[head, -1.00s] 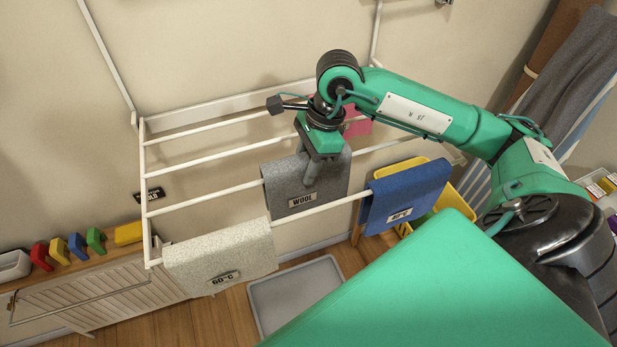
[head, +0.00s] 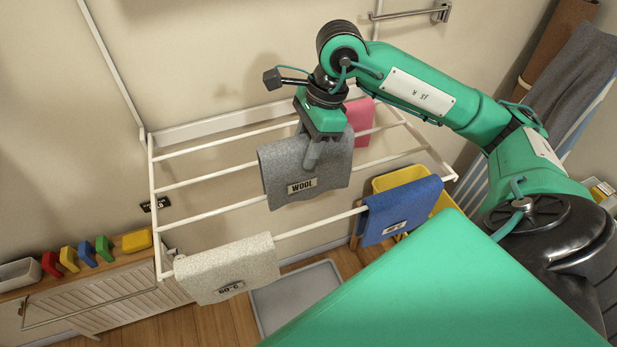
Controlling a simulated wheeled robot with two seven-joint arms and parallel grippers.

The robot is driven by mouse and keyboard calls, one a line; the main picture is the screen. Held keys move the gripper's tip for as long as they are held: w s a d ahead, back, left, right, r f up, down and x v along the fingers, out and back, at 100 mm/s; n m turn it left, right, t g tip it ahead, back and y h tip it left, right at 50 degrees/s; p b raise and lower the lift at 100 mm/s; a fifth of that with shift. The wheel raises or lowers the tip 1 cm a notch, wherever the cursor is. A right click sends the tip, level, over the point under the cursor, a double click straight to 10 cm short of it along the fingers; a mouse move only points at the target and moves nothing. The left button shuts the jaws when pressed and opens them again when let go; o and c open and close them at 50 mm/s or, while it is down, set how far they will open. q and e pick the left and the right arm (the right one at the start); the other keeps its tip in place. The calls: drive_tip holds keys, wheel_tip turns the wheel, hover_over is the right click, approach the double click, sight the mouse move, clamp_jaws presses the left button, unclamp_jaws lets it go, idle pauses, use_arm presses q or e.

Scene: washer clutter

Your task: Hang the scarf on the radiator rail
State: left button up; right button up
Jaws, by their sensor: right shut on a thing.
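A grey cloth labelled WOOL (head: 285,190), which I take as the scarf, hangs from my right gripper (head: 313,155). The gripper points down and is shut on the cloth's top fold. The cloth appears raised above the white drying rack (head: 205,183), in front of its middle bars. The radiator (head: 110,300) is at the lower left, with a slatted front. A thin rail (head: 90,297) runs across that front and looks bare. My left gripper is not in view.
A speckled cloth (head: 228,265) and a blue cloth (head: 400,208) hang on the front bar, a pink cloth (head: 360,120) further back. Coloured clips (head: 87,252) line the shelf above the radiator. A grey tray (head: 297,298) and yellow basket (head: 445,200) stand below.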

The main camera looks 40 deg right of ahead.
drive_tip(key=shift+r+p, duration=1.25)
drive_tip(key=shift+r, duration=1.45)
